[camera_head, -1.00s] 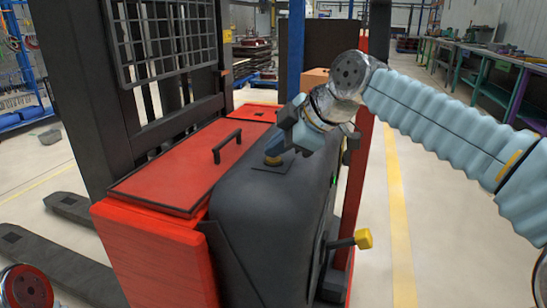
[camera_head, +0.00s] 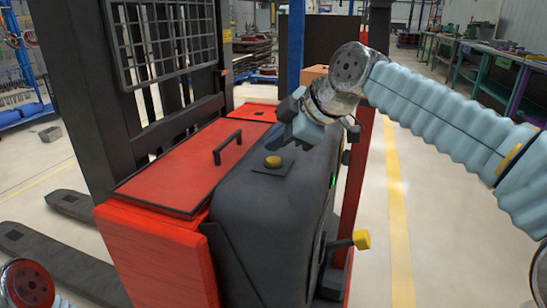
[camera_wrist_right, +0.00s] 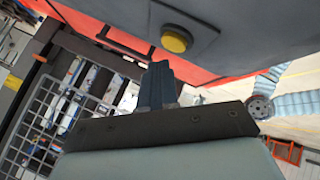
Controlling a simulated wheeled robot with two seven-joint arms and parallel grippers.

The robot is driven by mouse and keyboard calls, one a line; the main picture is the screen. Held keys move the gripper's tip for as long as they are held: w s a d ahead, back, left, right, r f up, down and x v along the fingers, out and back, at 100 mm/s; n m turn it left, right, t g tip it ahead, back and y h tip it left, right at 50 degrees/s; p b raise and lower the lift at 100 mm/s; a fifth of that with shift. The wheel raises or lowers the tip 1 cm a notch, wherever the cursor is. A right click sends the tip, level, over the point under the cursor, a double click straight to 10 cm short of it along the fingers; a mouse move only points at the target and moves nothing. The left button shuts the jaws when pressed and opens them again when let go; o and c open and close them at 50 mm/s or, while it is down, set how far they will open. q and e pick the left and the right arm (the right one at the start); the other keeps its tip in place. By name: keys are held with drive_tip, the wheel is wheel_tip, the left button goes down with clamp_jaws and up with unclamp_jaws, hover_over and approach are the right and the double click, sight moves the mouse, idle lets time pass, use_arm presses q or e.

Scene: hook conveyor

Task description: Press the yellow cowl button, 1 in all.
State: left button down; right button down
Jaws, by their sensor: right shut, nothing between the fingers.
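The yellow cowl button (camera_head: 273,162) sits on a dark plate on top of the black cowl (camera_head: 262,220) of a red and black forklift. It also shows in the right wrist view (camera_wrist_right: 176,39), just beyond the fingertips. My right gripper (camera_head: 285,142) is shut and empty, a little above and to the right of the button in the head view, with a gap between them. In the right wrist view its closed fingers (camera_wrist_right: 158,72) point towards the button. My left arm shows only as a joint at the lower left corner; its gripper is out of view.
A red cover with a black handle (camera_head: 227,147) lies left of the cowl. A yellow-tipped lever (camera_head: 361,239) sticks out at the cowl's lower right. The mast and grille (camera_head: 165,40) rise at the left. The floor to the right is clear.

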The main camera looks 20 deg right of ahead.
sight(277, 161)
wheel_tip(277, 161, up, 5)
drive_tip(key=p, duration=0.3)
drive_tip(key=shift+p, duration=0.4)
drive_tip(key=shift+f, duration=0.15)
